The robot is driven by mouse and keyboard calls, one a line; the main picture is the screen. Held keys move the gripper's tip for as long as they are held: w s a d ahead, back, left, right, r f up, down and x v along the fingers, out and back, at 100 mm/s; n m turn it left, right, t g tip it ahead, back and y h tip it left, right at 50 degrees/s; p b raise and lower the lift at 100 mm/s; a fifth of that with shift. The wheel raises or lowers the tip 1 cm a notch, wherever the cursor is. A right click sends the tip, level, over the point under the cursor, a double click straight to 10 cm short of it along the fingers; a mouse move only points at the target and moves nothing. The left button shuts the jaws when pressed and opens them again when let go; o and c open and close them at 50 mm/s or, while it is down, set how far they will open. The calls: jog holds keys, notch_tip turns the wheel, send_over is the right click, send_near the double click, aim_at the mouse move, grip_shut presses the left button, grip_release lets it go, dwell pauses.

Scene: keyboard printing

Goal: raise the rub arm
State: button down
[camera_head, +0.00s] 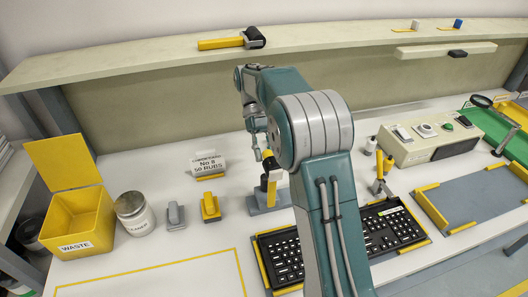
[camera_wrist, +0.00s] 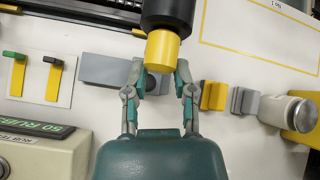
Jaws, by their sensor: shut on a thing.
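My gripper (camera_wrist: 159,78) is shut on a yellow-and-black piece (camera_wrist: 163,50). In the wrist view its yellow round end sits between the fingertips, with the thick black part beyond. In the head view this piece (camera_head: 271,185) stands roughly upright at the grey block (camera_head: 283,199); I cannot tell whether they touch. Two yellow levers (camera_wrist: 52,80) with black and green tips lie on a white plate, left of the gripper in the wrist view. They also show behind the keyboard (camera_head: 380,183) in the head view. I cannot tell for sure which part is the rub arm.
The keyboard (camera_head: 281,263) lies in front, partly hidden by my arm. The control box (camera_head: 412,147) stands behind right. A yellow waste bin (camera_head: 88,215), a jar (camera_head: 133,212), and a grey block (camera_head: 175,216) and yellow block (camera_head: 210,207) stand left. A sign (camera_head: 207,165) stands behind.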

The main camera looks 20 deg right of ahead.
dwell(0.4)
jog(key=shift+c, duration=2)
grip_release()
